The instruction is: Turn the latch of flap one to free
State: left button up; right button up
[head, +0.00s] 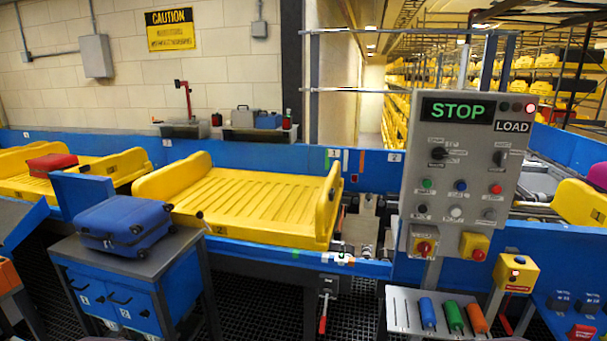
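A blue cabinet (172,290) at the lower left has front panels marked 1 and 2. The panel marked 1 (88,287) carries a small black handle (77,285), and the panel marked 2 (130,305) carries another black handle (120,299). Whether these are flaps with latches I cannot tell. A red-handled lever (323,314) hangs under the conveyor's front edge, below a small grey box. Neither of my grippers shows in the head view.
A blue suitcase (124,224) lies on the cabinet. A yellow tray (250,203) sits on the blue conveyor. A grey control panel (463,160) reads STOP and LOAD. A shelf (402,312) with blue, green and orange cylinders stands at the lower right.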

aim_at(86, 290)
jog(key=j+u, duration=0.15)
jog(key=u, duration=1.4)
